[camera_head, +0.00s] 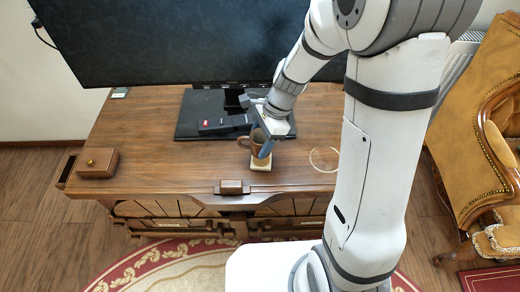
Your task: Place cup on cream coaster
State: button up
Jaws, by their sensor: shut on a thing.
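A brown cup (257,141) with a handle on its left stands roughly upright near the middle of the wooden cabinet top. My gripper (266,147) is shut on the cup's right side, with a blue finger across it.
A thin pale ring (324,159) lies on the cabinet top (150,130) to the right. A wooden box (98,162) sits at the left. A large television (190,40) stands behind on a black base (190,115). An orange armchair (490,130) is at the right.

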jog(key=shift+f+b, duration=0.6)
jog(key=shift+f, duration=1.25)
jog(key=shift+f, duration=0.2)
jog(key=o, duration=1.1)
jog(key=shift+d+r, duration=0.1)
jog(key=shift+r, duration=0.35)
jog(key=p+v, duration=0.3)
jog(key=v, duration=0.8)
jog(key=s+d+r+n+t+h, duration=0.1)
jog(key=s+d+r+n+h, duration=0.1)
jog(key=s+n, duration=0.4)
jog(key=s+d+r+n+t+h, duration=0.2)
jog(key=s+d+r+n, duration=0.3)
jog(key=s+d+n, duration=0.1)
jog(key=s+n, duration=0.1)
jog(key=n, duration=0.1)
jog(key=shift+s+r+n, duration=0.2)
jog(key=shift+s+n, duration=0.1)
